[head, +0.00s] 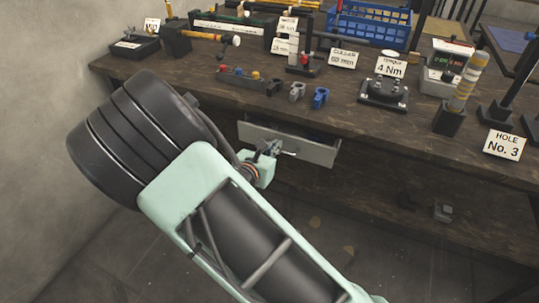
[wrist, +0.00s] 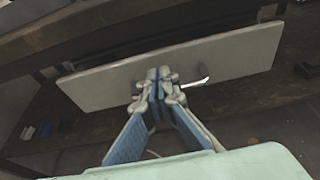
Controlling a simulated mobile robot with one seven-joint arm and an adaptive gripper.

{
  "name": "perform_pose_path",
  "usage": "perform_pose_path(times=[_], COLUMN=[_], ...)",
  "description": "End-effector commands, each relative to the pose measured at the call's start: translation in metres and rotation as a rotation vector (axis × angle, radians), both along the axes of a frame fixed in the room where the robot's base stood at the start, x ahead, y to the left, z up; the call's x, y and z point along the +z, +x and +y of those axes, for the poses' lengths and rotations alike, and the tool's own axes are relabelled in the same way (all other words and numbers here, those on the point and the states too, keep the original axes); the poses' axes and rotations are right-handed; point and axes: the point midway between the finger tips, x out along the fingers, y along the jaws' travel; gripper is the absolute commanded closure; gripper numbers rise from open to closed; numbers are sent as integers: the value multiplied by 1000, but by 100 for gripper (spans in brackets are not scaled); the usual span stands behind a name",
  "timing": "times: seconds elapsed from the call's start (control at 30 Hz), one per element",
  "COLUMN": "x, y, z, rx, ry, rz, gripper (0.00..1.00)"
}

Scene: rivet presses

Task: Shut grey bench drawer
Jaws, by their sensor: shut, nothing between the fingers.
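The grey bench drawer (head: 312,151) hangs under the front edge of the wooden bench in the head view. It stands out a little from the bench, with a dark gap above its front. In the wrist view its pale front panel (wrist: 225,55) spans the picture, slightly tilted. A bright bar handle (wrist: 196,82) shows on the panel, partly hidden by my fingers. My gripper (wrist: 158,78) is shut and empty, with its fingertips in front of the panel's middle, close to the handle. I cannot tell whether they touch it. In the head view my gripper (head: 272,148) is partly hidden by my arm.
The wooden bench top (head: 350,130) above the drawer holds several fixtures, signs and a blue crate (head: 368,27). A lower shelf (head: 380,185) lies beneath the drawer. A plain wall (head: 45,120) stands on the left. Open floor shows at the bottom.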

Motion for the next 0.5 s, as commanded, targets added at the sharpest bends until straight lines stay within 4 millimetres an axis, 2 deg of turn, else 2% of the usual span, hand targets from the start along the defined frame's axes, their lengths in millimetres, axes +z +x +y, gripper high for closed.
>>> perform_pose_path(times=[0.17, 0.5], x=[-5, -4], y=[12, 13], z=[-5, -5], rx=[-1, 0], ry=[-1, 0], rz=[0, 1], gripper=[100, 100])
